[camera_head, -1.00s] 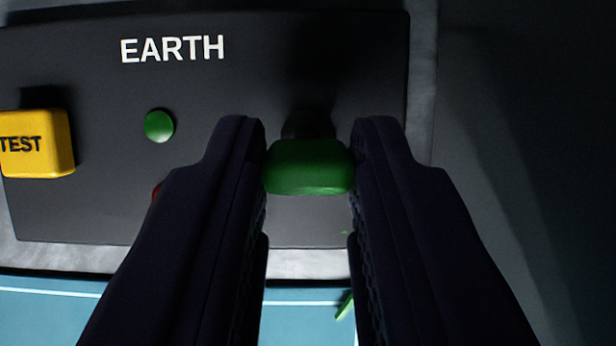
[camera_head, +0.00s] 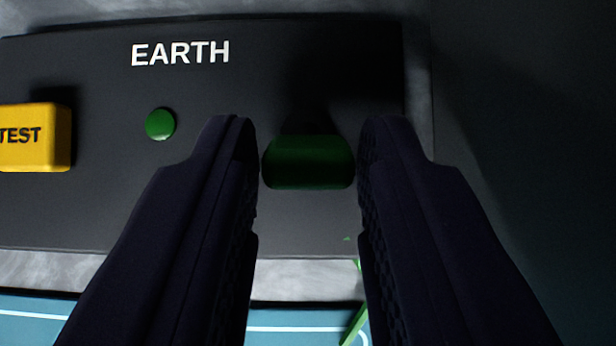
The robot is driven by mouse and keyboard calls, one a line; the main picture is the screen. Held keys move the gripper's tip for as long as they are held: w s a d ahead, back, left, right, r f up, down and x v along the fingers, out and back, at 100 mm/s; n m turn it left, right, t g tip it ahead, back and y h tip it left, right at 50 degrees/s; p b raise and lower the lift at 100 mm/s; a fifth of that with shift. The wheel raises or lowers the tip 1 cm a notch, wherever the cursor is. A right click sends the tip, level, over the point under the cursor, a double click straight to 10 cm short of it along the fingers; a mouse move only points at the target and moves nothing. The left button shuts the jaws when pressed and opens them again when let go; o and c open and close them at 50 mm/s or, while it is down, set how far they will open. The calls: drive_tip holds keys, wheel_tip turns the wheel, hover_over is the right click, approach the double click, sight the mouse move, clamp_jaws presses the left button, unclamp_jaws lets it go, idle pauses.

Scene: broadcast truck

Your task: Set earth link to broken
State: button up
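The earth link shows as a dark green rounded handle (camera_head: 308,162) on the dark panel marked EARTH (camera_head: 180,53). My gripper (camera_head: 308,150) has one finger on each side of the handle. Narrow gaps show between the handle and both fingertips, so the gripper is open around it and not clamped on it. The handle's mount behind it is in dark shadow. A round green indicator (camera_head: 160,124) sits on the panel left of my left finger.
A yellow TEST button (camera_head: 34,137) sticks out at the panel's left. A grey frame (camera_head: 300,278) borders the panel. Below it is a blue surface (camera_head: 300,320) with white lines and a thin green strip (camera_head: 354,324). A dark wall is at the right.

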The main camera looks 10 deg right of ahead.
drive_tip(key=shift+o, duration=1.3)
drive_tip(key=p+v, duration=0.2)
drive_tip(key=v, duration=0.5)
drive_tip(key=shift+s+r+p, duration=0.25)
drive_tip(key=shift+p, duration=0.15)
drive_tip(key=shift+a, duration=0.1)
